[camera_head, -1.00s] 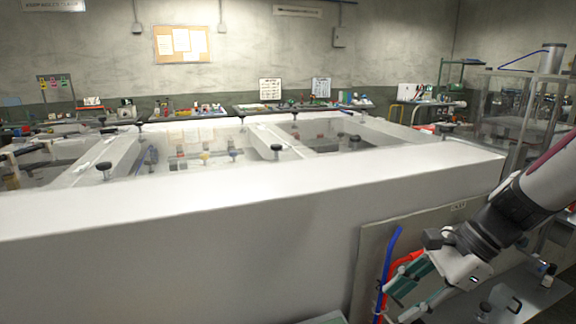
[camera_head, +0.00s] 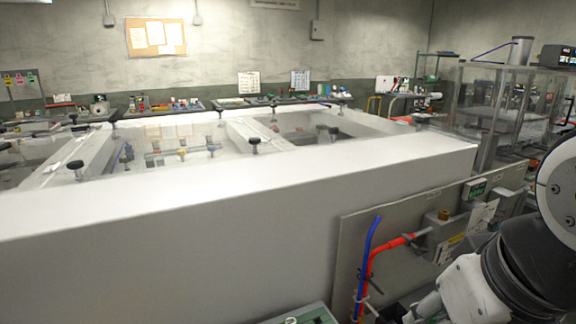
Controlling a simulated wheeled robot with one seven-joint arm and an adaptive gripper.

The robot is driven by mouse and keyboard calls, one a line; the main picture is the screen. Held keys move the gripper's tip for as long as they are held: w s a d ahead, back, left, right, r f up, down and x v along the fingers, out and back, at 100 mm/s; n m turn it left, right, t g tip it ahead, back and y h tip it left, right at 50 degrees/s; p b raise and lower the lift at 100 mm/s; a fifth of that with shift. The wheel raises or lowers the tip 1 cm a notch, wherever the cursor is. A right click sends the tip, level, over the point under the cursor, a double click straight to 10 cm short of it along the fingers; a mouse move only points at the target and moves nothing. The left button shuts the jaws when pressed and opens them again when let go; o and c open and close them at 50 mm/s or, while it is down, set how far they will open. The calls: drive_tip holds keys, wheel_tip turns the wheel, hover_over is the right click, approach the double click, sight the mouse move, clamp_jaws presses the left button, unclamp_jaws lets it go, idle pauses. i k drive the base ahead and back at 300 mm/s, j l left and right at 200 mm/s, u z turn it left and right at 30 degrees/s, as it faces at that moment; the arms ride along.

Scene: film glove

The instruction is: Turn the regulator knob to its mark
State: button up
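A grey panel (camera_head: 352,248) stands against the right end of the big white housing. A grey box (camera_head: 438,232) with a small brass-coloured knob (camera_head: 444,214) on top sits on it. This may be the regulator; no mark can be made out at this size. A red pipe (camera_head: 388,246) runs to the box. My gripper (camera_head: 408,313) is low at the bottom edge, below and left of the box and apart from the knob. Its fingertips are cut off or hidden, so its opening does not show.
The white housing (camera_head: 230,210) fills the middle and left. A blue hose (camera_head: 366,250) bends beside the red pipe. A small green display (camera_head: 475,189) and further boxes are on the panel's right. A green-grey case (camera_head: 305,316) is at the bottom edge. Clear-walled equipment (camera_head: 500,105) stands behind.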

sight(492, 223)
drive_tip(key=z, duration=0.95)
